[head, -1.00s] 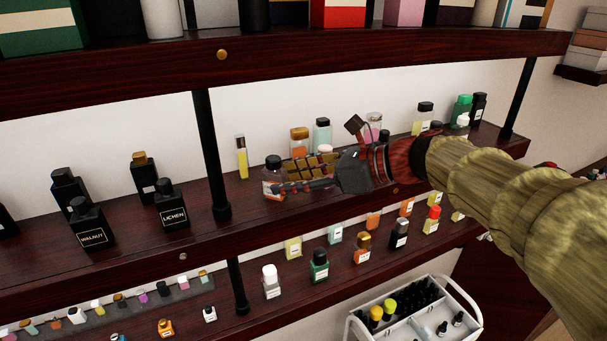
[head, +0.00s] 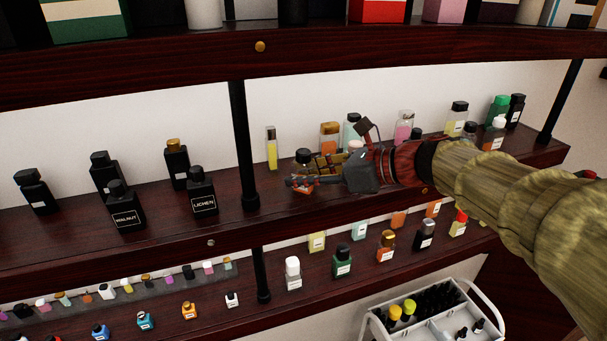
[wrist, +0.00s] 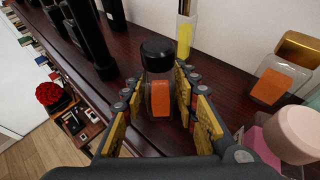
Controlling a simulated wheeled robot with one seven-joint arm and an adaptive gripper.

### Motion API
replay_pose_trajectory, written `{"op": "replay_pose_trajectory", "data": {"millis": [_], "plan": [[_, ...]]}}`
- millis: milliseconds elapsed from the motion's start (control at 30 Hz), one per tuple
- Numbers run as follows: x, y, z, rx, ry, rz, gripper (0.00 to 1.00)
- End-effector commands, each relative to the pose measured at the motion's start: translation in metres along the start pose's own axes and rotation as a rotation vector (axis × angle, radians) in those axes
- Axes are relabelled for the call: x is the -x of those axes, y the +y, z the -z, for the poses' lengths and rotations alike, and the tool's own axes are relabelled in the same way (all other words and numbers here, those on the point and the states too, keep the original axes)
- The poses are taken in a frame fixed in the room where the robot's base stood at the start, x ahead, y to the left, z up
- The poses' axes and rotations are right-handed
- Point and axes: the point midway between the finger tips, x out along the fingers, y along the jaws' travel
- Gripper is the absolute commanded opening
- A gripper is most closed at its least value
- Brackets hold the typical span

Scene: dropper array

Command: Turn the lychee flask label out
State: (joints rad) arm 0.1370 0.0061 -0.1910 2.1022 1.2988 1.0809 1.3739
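My gripper (wrist: 160,95) is open, with one finger on each side of the bottle and narrow gaps apparently on both sides. In the head view my gripper (head: 310,178) hides most of the bottle's body.
A thin yellow vial (head: 271,148) stands close behind. An orange bottle with a gold cap (head: 330,136) and a pink-capped bottle (wrist: 292,134) are near my gripper. A black post (head: 245,150) stands to the left, with black WALNUT (head: 125,213) and LICHEN (head: 202,194) bottles beyond.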

Motion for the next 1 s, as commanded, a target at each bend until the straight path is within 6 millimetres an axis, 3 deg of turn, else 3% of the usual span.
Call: {"op": "replay_pose_trajectory", "data": {"millis": [467,700,1000], "plan": [[0.0001,0.0000,0.0000,0.000,0.000,0.000,0.01],[0.0000,-0.0008,-0.0004,0.003,0.001,-0.011,0.00],[0.0011,-0.0004,-0.0024,0.080,0.000,-0.192,0.00]]}}
